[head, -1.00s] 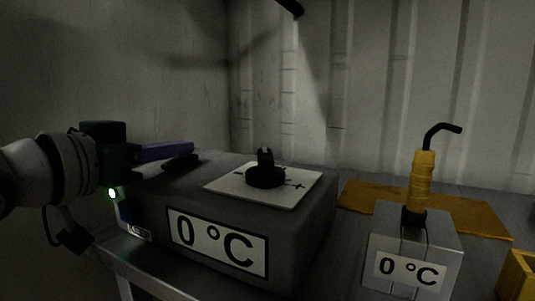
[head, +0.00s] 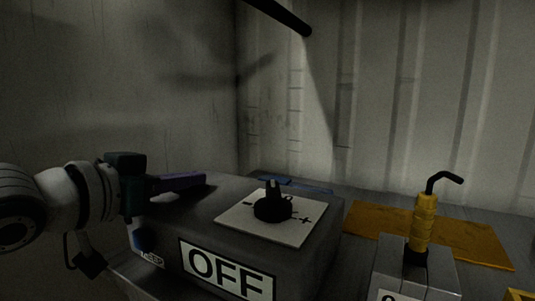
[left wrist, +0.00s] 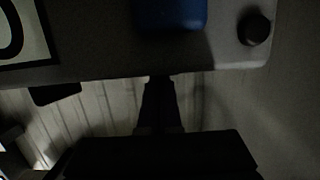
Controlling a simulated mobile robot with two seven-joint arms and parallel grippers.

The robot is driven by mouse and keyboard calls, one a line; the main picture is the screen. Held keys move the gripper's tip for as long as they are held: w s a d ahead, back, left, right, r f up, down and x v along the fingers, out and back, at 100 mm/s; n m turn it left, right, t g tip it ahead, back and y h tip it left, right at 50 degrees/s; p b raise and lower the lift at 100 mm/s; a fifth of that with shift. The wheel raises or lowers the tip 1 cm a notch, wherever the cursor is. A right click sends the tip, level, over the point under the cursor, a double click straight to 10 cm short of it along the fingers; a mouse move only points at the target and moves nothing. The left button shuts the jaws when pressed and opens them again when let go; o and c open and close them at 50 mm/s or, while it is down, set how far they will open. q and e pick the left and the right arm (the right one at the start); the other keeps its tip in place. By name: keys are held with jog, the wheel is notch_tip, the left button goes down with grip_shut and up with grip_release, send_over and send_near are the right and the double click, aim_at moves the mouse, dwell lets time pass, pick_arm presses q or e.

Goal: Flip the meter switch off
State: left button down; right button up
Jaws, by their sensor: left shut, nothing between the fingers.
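The meter is a large dark box (head: 215,233) whose front display (head: 228,273) reads OFF. A white plate (head: 250,229) with a black knob (head: 273,207) and plus and minus marks sits on its top. A blue part (head: 143,237) is low at its left end; a blue part (left wrist: 170,14) also shows in the left wrist view, near a small black round part (left wrist: 255,28). I cannot make out the switch. My left gripper (head: 200,179) is shut and empty over the box's back left; its dark fingers (left wrist: 158,82) show in the left wrist view. My right gripper is not in view.
A smaller grey box (head: 436,276) with a yellow-handled tool (head: 421,222) stands at the right on the table. An orange mat (head: 467,236) lies behind it. Grey walls close off the left and back. A dark bar (head: 285,17) hangs at the top.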

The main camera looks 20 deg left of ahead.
pick_arm(q)
jog(key=r+p, duration=0.4)
jog(key=shift+w+r+p, duration=0.3)
jog(key=shift+r+p, duration=0.1)
jog(key=p+v, duration=0.1)
jog(key=v, duration=0.8)
jog(key=shift+s+r, duration=0.25)
jog(key=shift+r, duration=0.25)
jog(key=shift+p, duration=0.3)
jog(key=s+d+r+m+g+p, duration=0.1)
jog(key=s+d+r+g+p, duration=0.2)
jog(key=s+d+g+p, duration=0.5)
jog(key=s+d+r+g+p, duration=0.35)
jog(key=s+p, duration=0.65)
jog(key=p, duration=0.4)
notch_tip(320, 180, up, 36)
jog(key=p, duration=3.5)
jog(key=shift+w+a+f+y, duration=0.2)
jog(key=shift+w+a+y, duration=0.15)
jog(key=shift+y, duration=0.05)
jog(key=shift+g, duration=0.25)
